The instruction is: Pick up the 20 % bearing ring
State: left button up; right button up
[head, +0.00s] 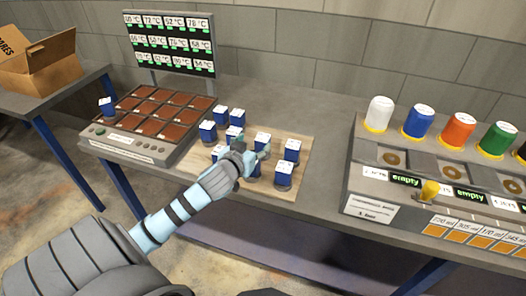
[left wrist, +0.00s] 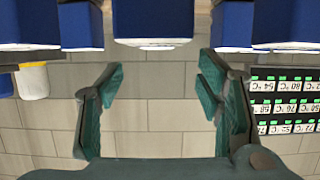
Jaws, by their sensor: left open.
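Several blue blocks with white labelled tops stand on a wooden board; one blue block (head: 292,150) is at its right and another blue block (head: 284,175) is at its front right. I cannot read which, if any, is marked 20 %, and no bearing ring can be told apart for sure. My left gripper (head: 247,157) is over the board among the blocks, partly hiding some. In the left wrist view my left gripper (left wrist: 161,88) has its green fingers apart with only wall between them. A blue block (left wrist: 153,18) shows beyond the fingertips at the top. My right gripper is not in view.
A heater tray (head: 118,141) with brown squares stands left of the board (head: 272,187), with one blue block (head: 106,106) on its left edge. A temperature display (head: 171,43) rises behind. A machine (head: 372,213) with coloured canisters stands right. An open carton (head: 45,65) is far left.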

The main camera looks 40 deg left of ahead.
aim_at(262, 138)
pick_arm(q)
jog(key=x, duration=0.3)
jog(key=b+x, duration=0.1)
jog(key=x, duration=0.3)
jog(key=shift+w+d+f, duration=0.15)
jog(key=shift+w+f, duration=0.15)
jog(key=shift+s+r, duration=0.1)
grip_shut()
